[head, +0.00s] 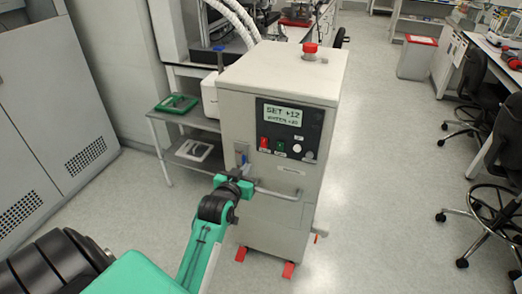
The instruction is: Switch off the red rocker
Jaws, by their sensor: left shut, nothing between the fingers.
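The red rocker (264,143) is on the dark control panel (290,115) on the front of a pale cabinet unit (262,214). It sits below the lit display (283,115), left of a green rocker (280,146) and a round white knob (297,148). Its switch position is too small to tell. My left gripper (245,160) is shut and empty, raised in front of the cabinet, below and left of the red rocker in the picture. I cannot tell whether its fingertips touch the cabinet. My right gripper is not in view.
A metal handle (280,193) sticks out from the cabinet front, just right of my left gripper. A side table (170,125) with a green tray (177,103) stands left of the cabinet. Red feet show at the cabinet's base. The floor to the right (385,190) is clear; black chairs stand farther right.

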